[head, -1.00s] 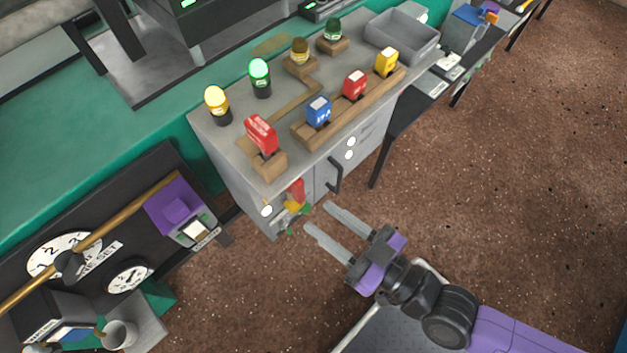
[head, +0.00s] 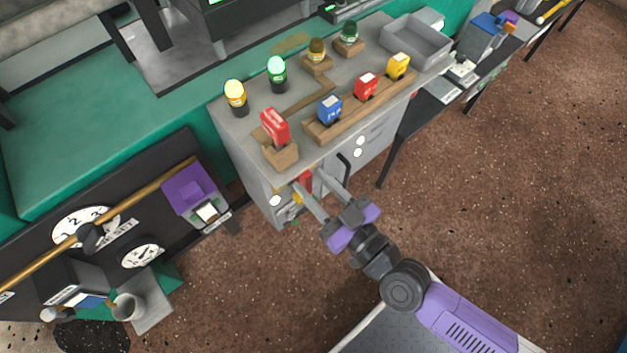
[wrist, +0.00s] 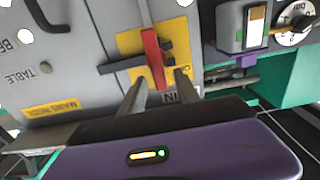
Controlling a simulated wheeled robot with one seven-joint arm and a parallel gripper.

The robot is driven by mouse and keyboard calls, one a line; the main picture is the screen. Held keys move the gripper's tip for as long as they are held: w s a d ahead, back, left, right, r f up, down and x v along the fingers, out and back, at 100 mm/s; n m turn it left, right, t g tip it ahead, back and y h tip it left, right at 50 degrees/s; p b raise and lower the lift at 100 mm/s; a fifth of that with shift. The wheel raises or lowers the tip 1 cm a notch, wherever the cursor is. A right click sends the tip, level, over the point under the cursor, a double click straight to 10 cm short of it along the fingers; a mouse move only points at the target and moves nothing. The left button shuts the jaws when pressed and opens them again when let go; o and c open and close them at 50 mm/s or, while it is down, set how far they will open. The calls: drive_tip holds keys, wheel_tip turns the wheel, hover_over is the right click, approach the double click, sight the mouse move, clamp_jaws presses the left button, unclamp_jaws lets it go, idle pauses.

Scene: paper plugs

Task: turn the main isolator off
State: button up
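The main isolator is a red lever handle (wrist: 153,60) on a yellow plate (wrist: 128,44) on the grey cabinet's front. In the wrist view, where the labels appear upside down, the lever runs nearly up and down in front of a dark crossbar. In the head view the red handle (head: 305,180) shows only partly, behind my fingers. My gripper (head: 310,181) is open, its fingers pointing at the cabinet front. In the wrist view the fingers (wrist: 161,76) lie on either side of the lever's near end, with gaps visible. I cannot tell whether either finger touches it.
The grey cabinet (head: 240,150) carries lamps, a red block (head: 275,127) and a rail of coloured plugs (head: 350,118). A dark handle (wrist: 45,18) sticks out of its front. A black panel with dials (head: 120,225) stands left. The brown floor at right is clear.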

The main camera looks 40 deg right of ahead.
drive_tip(key=shift+w, duration=0.3)
clamp_jaws()
idle(1.3)
